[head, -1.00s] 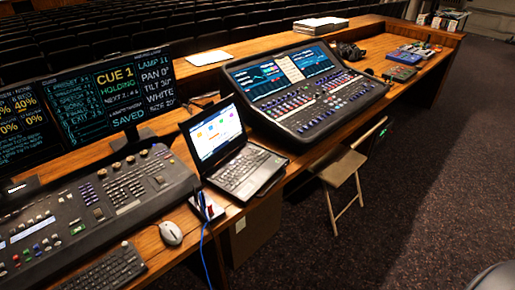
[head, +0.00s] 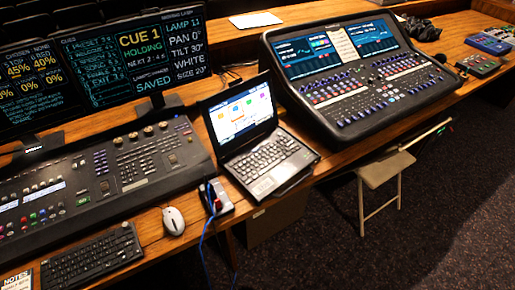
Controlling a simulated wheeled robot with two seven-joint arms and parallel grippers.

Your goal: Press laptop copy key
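The black laptop (head: 262,140) stands open on the wooden desk, between the lighting console on the left and the sound mixer on the right. Its screen (head: 240,117) is lit and shows several small coloured tiles. Its keyboard (head: 262,160) faces the front edge of the desk. The individual keys are too small to read, so I cannot tell which one is the copy key. Nothing covers the laptop. Neither of my grippers is in view.
The lighting console (head: 100,180), a black keyboard (head: 92,258) and a white mouse (head: 173,221) are to the left. A small box with a blue cable (head: 217,198) sits beside the laptop. The sound mixer (head: 350,85) is to the right. A folding chair (head: 385,170) stands at the desk's front.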

